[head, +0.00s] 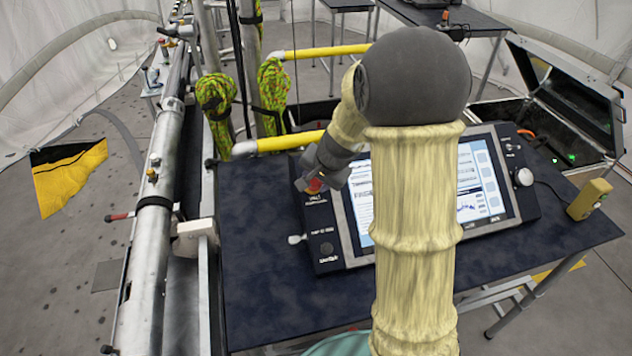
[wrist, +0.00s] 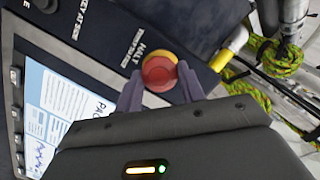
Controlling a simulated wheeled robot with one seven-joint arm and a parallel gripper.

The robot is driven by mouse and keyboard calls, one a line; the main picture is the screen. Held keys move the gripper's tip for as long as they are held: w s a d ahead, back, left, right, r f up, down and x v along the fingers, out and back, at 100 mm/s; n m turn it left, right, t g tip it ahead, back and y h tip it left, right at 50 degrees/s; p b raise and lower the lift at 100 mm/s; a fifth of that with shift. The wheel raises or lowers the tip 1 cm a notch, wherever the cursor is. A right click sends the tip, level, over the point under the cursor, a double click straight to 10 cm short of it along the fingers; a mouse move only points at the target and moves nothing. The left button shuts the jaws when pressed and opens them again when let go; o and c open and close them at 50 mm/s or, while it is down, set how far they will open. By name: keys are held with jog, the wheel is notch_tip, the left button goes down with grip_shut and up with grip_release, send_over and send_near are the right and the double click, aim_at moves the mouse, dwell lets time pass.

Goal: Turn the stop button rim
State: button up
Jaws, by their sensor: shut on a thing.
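The stop button (wrist: 159,72) is red and round with a yellow base, and sits on the dark panel of the control console (wrist: 100,50). In the wrist view my gripper (wrist: 158,85) has a finger on each side of the red rim and is shut on it. In the head view my gripper (head: 316,184) is at the upper left corner of the console (head: 327,262), with a bit of red showing at its fingertips. Most of the button is hidden there. Lettering that reads "HALT" and "TWIST TO RESET" is beside the button in the wrist view.
The console's lit screen (head: 482,180) is partly hidden behind my arm. A dark table (head: 270,300) bears the console, with clear room at its front left. A yellow handheld box (head: 590,198) stands at the right. Metal pipes (head: 150,230) run along the left, and yellow bars (head: 290,141) behind.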

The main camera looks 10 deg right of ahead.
jog(key=o, duration=1)
jog(key=v, duration=1.7)
jog(key=shift+s+r, duration=0.15)
